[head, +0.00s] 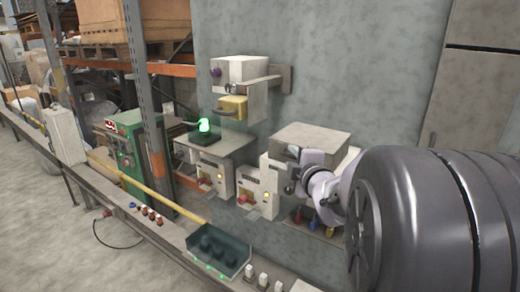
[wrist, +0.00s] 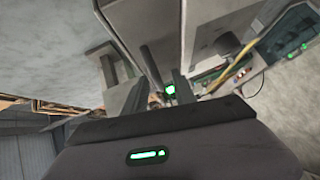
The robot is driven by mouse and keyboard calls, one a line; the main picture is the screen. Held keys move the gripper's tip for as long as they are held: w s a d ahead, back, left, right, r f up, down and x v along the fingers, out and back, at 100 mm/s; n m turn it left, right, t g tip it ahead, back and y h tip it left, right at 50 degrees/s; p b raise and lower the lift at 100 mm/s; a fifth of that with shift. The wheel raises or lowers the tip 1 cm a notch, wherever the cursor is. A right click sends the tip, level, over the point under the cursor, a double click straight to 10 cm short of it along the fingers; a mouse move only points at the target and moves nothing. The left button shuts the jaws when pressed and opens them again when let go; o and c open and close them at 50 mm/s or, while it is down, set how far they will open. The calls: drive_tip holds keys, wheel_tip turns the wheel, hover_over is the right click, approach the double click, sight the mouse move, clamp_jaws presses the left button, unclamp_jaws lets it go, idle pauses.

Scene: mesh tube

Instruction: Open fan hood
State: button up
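No part is clearly marked as the fan hood. A pale box with a flat grey top (head: 312,138) is on the wall behind my arm; my wrist hides much of its front. My gripper (head: 291,186) is by its front left side, small and partly hidden in the head view. In the wrist view, two dark fingers of my gripper (wrist: 165,68) stand apart with a green light visible between them, and I see nothing held. A pale box (wrist: 210,35) with a dark knob (wrist: 228,44) is close on the right there; I cannot tell whether the fingers touch anything.
A white wall unit with a yellow part (head: 233,106) is above. A glowing green lamp (head: 204,126) stands on a neighbouring box. A dark green tray (head: 218,250) lies on the front ledge below. Shelving and a green cabinet (head: 125,155) are at left.

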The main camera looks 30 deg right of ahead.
drive_tip(key=shift+s+r, duration=0.15)
drive_tip(key=shift+s, duration=0.25)
clamp_jaws()
idle(1.1)
